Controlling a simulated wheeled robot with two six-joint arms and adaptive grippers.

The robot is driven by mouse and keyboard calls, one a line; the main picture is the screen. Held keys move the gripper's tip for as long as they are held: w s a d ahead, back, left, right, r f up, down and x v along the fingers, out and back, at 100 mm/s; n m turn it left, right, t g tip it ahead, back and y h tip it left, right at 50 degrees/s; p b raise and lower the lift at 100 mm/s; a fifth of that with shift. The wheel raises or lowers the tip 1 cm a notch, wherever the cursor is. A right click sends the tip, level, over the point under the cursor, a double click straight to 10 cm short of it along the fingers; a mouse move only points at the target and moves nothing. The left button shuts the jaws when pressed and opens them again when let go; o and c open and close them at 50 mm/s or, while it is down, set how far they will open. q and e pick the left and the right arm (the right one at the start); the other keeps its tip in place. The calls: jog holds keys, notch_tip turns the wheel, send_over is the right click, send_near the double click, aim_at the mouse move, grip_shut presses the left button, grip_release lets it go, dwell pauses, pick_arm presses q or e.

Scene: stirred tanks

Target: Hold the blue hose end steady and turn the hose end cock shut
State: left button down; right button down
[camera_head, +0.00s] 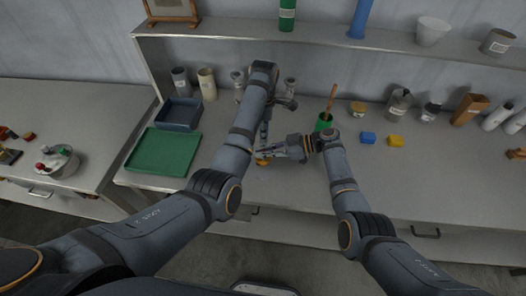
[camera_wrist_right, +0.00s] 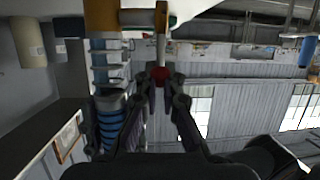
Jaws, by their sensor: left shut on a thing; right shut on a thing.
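The hose end cock shows in the right wrist view as a brass-orange body (camera_wrist_right: 102,16) with a metal lever (camera_wrist_right: 161,45) that ends in a red tip (camera_wrist_right: 160,73). My right gripper (camera_wrist_right: 160,85) is shut on the lever at its red tip. The blue hose end (camera_wrist_right: 110,128) is a ribbed blue piece in line with the cock body. In the head view only a bit of the orange cock (camera_head: 262,161) shows by the right gripper. My left gripper (camera_head: 265,138) reaches down from above and is shut on the hose end; its grip is mostly hidden by the arms.
A green tray (camera_head: 163,152) and a dark blue bin (camera_head: 180,114) lie left of my left arm. The bench front between my arms is clear.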

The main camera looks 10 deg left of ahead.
jog(key=shift+w+d+f+y, duration=0.15)
jog(key=shift+d+y, duration=0.55)
jog(key=shift+y, duration=0.5)
jog(key=c, duration=1.5)
grip_release()
jog(key=d, duration=0.4)
jog(key=d+r, duration=0.1)
jog(key=d, duration=0.3)
jog(key=w+d, duration=0.1)
jog(key=d, duration=0.2)
jog(key=shift+d+r, duration=0.3)
jog(key=shift+d, duration=0.1)
